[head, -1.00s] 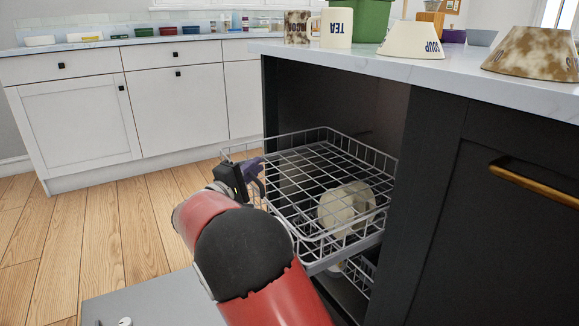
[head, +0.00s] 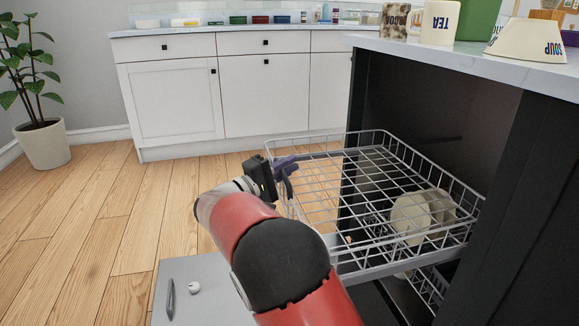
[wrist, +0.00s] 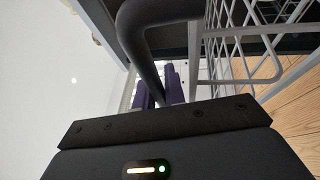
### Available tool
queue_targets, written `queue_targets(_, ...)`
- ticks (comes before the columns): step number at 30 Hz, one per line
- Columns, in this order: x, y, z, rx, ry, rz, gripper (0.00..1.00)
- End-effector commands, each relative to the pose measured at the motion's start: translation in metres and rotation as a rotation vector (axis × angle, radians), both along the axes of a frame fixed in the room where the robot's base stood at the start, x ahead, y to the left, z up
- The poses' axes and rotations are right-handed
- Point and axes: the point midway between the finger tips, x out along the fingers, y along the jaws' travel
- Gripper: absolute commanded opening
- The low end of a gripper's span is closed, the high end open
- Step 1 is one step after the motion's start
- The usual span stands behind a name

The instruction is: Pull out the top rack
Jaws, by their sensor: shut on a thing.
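The top rack (head: 385,267) is a grey wire basket sticking well out of the dark dishwasher opening. A pale dish (head: 410,220) and another pale item stand inside it near the cabinet. My gripper (head: 286,165), with purple fingers, is at the rack's outer left end, shut on its edge. In the wrist view the fingers (wrist: 158,88) are close together behind a dark curved bar (wrist: 136,35), and the rack's wire mesh (wrist: 212,60) is on the right. The exact contact is partly hidden.
The open dishwasher door (head: 205,285) lies low in front, with a small white item and a dark pen-like item on it. A lower rack (head: 432,290) shows under the top one. White cabinets (head: 265,95) stand behind. Wood floor (head: 95,220) is clear at left.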

Motion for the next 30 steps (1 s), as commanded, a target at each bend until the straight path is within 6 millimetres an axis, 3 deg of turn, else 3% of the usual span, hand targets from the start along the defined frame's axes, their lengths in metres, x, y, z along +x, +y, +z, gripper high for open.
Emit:
queue_targets(1,0.0,0.0,-0.002,0.0,0.003,-0.001,0.0)
queue_targets(2,0.0,0.0,-0.002,0.0,0.003,-0.001,0.14)
queue_targets(6,0.0,0.0,-0.001,0.0,0.002,0.001,0.33)
queue_targets(17,-0.003,0.004,-0.001,0.0,0.001,0.003,0.33)
queue_targets(30,-0.047,0.051,-0.014,0.0,0.002,0.003,0.33)
